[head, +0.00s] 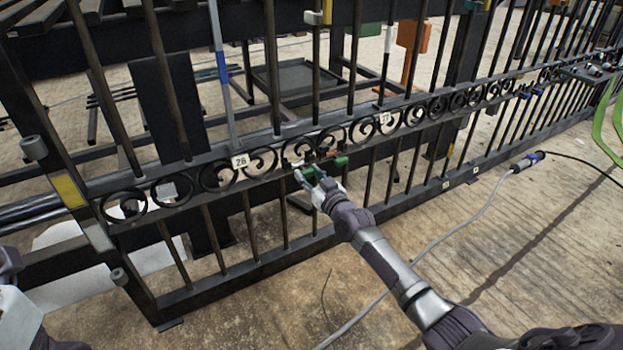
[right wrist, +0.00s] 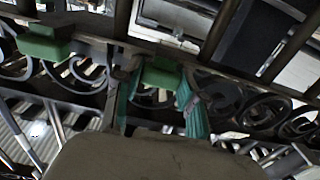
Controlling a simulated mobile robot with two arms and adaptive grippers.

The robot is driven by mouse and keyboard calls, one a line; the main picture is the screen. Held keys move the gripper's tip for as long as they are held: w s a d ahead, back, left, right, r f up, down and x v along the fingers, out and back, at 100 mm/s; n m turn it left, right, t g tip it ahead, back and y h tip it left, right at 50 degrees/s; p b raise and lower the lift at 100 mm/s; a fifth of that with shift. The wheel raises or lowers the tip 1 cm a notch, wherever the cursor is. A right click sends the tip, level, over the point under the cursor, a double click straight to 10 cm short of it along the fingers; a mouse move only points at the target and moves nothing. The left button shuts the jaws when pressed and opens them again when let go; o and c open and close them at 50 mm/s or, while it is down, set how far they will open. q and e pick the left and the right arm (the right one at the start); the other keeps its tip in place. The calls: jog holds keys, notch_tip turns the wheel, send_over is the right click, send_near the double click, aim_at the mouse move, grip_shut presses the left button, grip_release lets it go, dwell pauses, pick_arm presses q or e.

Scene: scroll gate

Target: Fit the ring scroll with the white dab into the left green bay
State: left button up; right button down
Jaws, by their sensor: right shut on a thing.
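My right gripper (head: 312,178) is at the scroll band (head: 212,175) of the black gate, next to a green block (head: 340,161). In the right wrist view its two teal fingertips (right wrist: 158,108) stand on either side of a dark ring scroll (right wrist: 150,97) and are shut on it. A green block (right wrist: 160,74) shows just behind the scroll, and another green block (right wrist: 45,40) is further left. I cannot make out a white dab on the held scroll. Whether it sits fully in a bay is hidden by the fingers.
Upright bars run above and below the band. A tag marked 28 (head: 240,161) is left of my right gripper. A grey cable (head: 465,222) with a connector (head: 527,161) lies on the floor at right. The floor before the gate is mostly clear.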

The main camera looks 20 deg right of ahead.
jog(key=c, duration=0.9)
grip_release()
jog(key=shift+w+r, duration=0.1)
jog(key=shift+o, duration=1.3)
jog(key=s+d, duration=0.1)
jog(key=s, duration=1.1)
